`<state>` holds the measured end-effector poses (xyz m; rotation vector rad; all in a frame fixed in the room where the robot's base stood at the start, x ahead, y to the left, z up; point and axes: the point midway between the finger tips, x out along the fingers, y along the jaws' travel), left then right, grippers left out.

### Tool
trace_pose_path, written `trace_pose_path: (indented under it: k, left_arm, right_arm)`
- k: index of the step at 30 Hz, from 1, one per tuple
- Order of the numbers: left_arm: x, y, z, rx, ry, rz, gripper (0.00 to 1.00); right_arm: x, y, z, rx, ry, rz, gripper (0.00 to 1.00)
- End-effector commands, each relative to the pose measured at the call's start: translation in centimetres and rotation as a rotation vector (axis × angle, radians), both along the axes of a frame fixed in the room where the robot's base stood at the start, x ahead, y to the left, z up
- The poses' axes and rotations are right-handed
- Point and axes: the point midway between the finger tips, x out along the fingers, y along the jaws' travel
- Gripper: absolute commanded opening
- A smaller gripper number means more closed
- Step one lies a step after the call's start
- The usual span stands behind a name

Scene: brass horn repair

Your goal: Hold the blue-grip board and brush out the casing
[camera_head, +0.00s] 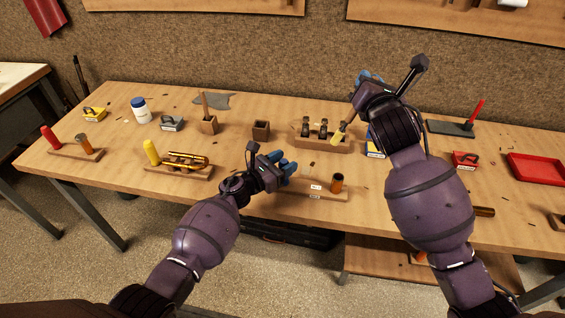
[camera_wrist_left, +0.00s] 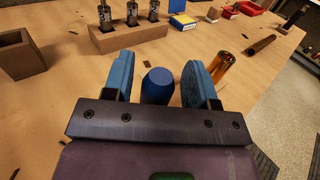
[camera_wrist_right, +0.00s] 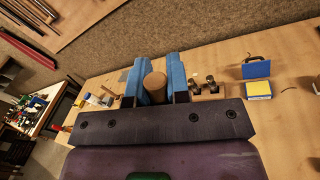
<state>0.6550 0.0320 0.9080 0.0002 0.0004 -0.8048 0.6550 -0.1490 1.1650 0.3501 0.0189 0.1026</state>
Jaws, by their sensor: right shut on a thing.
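The blue-grip board (camera_head: 322,192) is a low wooden board near the table's front edge. Its amber casing (camera_head: 337,183) stands upright at its right end and also shows in the left wrist view (camera_wrist_left: 221,68). My left gripper (camera_head: 281,168) is at the board's left end, its open fingers on either side of the blue grip (camera_wrist_left: 158,86), with small gaps showing. My right gripper (camera_head: 366,80) is raised over the back of the table, shut on the brush's round wooden handle (camera_wrist_right: 155,86). The brush's pale yellow head (camera_head: 339,134) points down and left, above the table.
A wooden rack (camera_head: 322,145) with several dark-topped items stands behind the blue-grip board. Boards with a yellow grip (camera_head: 151,151) and a red grip (camera_head: 49,136) lie to the left. A small wooden box (camera_head: 261,130) and a red tray (camera_head: 536,169) are also on the table.

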Motion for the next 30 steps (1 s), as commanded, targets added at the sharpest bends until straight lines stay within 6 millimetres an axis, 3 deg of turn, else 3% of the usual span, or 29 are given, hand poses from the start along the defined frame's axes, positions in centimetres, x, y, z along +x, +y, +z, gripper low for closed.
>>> trace_pose_path:
  k: [1, 10, 14, 24, 30]
  left_arm:
    - [0.0, 0.0, 0.0, 0.000, 0.000, 0.000, 0.45]
    - [0.0, 0.0, 0.0, 0.000, 0.000, 0.000, 0.01]
    - [0.0, 0.0, 0.0, 0.000, 0.000, 0.000, 0.01]
    - [0.0, 0.0, 0.0, 0.000, 0.000, 0.000, 0.01]
    - [0.0, 0.0, 0.0, 0.000, 0.000, 0.000, 0.01]
  right_arm:
    - [0.0, 0.0, 0.0, 0.000, 0.000, 0.000, 0.00]
    - [0.0, 0.0, 0.0, 0.000, 0.000, 0.000, 0.00]
    - [0.0, 0.3, -0.6, -0.033, 0.000, -0.001, 0.00]
    - [-0.3, 2.4, -5.4, -0.322, -0.029, -0.001, 0.00]
    - [-0.4, 2.7, -6.5, -0.350, -0.034, 0.000, 0.00]
